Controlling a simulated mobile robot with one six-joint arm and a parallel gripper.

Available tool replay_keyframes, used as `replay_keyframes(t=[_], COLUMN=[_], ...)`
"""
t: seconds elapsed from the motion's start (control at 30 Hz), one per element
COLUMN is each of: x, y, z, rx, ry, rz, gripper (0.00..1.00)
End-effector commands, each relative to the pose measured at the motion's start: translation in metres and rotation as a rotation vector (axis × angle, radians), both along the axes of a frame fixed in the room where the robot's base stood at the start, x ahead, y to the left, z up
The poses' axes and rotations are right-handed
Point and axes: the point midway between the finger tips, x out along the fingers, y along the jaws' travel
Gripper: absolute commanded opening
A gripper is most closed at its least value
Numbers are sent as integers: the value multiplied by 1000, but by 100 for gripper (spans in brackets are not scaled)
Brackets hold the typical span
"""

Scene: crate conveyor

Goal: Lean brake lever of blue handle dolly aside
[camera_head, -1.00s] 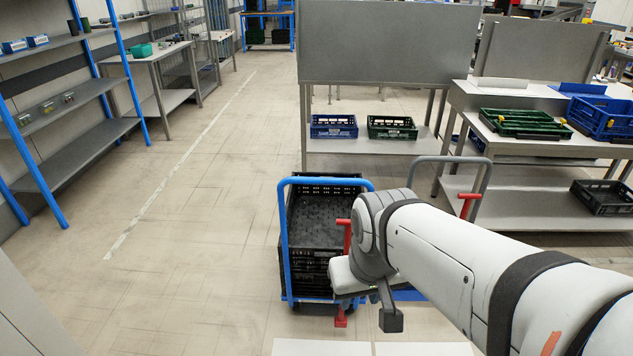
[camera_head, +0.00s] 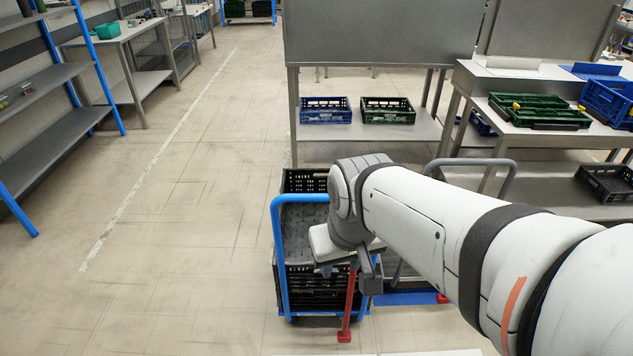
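The blue handle dolly (camera_head: 277,248) stands at lower centre, with black crates (camera_head: 309,290) stacked on it. Its red brake lever (camera_head: 349,306) stands nearly upright at the dolly's near right side, with a red foot at the floor. My gripper (camera_head: 352,275) is at the lever's upper end, which it hides. One dark grey finger shows just right of the lever. I cannot tell whether the fingers touch the lever or how far apart they are.
A second dolly with a grey handle (camera_head: 508,176) and blue deck (camera_head: 405,298) is behind my arm. A grey bench (camera_head: 400,147) beyond holds a blue crate (camera_head: 325,110) and a green crate (camera_head: 387,110). The floor (camera_head: 170,250) left of the dolly is clear.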

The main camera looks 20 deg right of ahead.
Motion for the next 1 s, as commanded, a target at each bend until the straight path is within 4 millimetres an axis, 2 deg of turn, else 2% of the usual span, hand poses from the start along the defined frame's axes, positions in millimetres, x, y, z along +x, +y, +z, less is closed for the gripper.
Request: replay_keyframes(t=[0.07,0.17,0.27,0.43,0.57,0.63,0.77,0.87,0.9,1.0], x=[0,-1,-2,5,31,53,102,138,150,170], y=[0,2,11,32,44,42,16,-25,-45,-95], z=[-1,-13,-43,-116,-160,-180,-215,-243,-255,-281], rx=[1,32,127,456,778,961,1318,1599,1706,1943], ry=[1,28,106,325,478,537,600,597,583,527], rz=[-1,-35,-125,-462,-766,-927,-1216,-1421,-1492,-1641], gripper=[40,42,42,42,42,42,42,42,42,42])
